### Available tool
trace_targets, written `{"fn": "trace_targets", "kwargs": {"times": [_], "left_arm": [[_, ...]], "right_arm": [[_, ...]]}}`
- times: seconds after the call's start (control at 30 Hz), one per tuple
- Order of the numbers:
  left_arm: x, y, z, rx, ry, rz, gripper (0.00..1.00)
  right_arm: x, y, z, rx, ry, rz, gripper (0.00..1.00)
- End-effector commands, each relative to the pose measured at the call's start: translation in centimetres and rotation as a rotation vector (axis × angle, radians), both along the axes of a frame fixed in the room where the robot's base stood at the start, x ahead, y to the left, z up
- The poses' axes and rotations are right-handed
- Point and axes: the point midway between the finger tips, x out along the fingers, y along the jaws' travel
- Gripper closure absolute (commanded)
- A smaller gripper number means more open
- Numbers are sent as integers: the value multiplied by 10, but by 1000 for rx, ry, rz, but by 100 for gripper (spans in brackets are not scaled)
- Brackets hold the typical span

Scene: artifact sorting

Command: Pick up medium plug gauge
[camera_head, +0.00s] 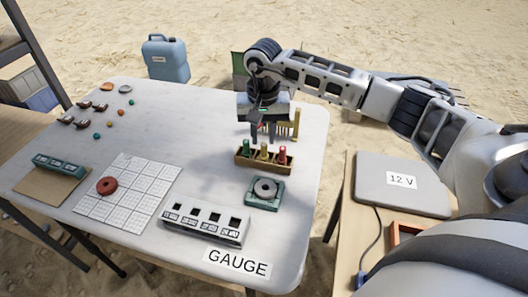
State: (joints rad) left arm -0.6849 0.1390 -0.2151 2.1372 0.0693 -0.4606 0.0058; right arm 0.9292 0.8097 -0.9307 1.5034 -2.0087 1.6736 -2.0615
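Three plug gauges stand upright in a wooden rack (247,164) near the table's right side. They are a green-topped gauge (246,147), a yellow-topped gauge (264,151) in the middle and a red-topped gauge (282,155). No size marks are readable, so I cannot tell the medium one by label; the yellow one has the middle place. My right gripper (263,139) points down just above and behind the rack, near the green and yellow tops. Its two fingers are apart with nothing seen between them. My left gripper is out of view.
In front of the rack lie a green block with a grey ring (264,188), a white slotted block (206,221) and a GAUGE label (237,262). A yellow comb-like thing (295,124) stands behind the rack.

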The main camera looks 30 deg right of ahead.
Motion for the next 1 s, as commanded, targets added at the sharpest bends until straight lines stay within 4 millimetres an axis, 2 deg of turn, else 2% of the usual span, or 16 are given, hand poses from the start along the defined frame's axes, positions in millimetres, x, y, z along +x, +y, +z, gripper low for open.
{"fn": "trace_targets", "kwargs": {"times": [0.23, 0.53, 0.57, 0.63, 1.0], "left_arm": [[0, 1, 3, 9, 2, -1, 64], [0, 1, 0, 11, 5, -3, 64], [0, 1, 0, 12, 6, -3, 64], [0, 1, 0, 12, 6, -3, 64], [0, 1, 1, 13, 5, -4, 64]], "right_arm": [[-2, -1, -35, 2, 3, -1, 73], [-1, -1, -41, 1, 0, 0, 73], [-1, -1, -41, 1, 0, 0, 79], [-1, -1, -41, 1, 0, 0, 98], [-1, -1, -39, 1, -1, 0, 100]]}}
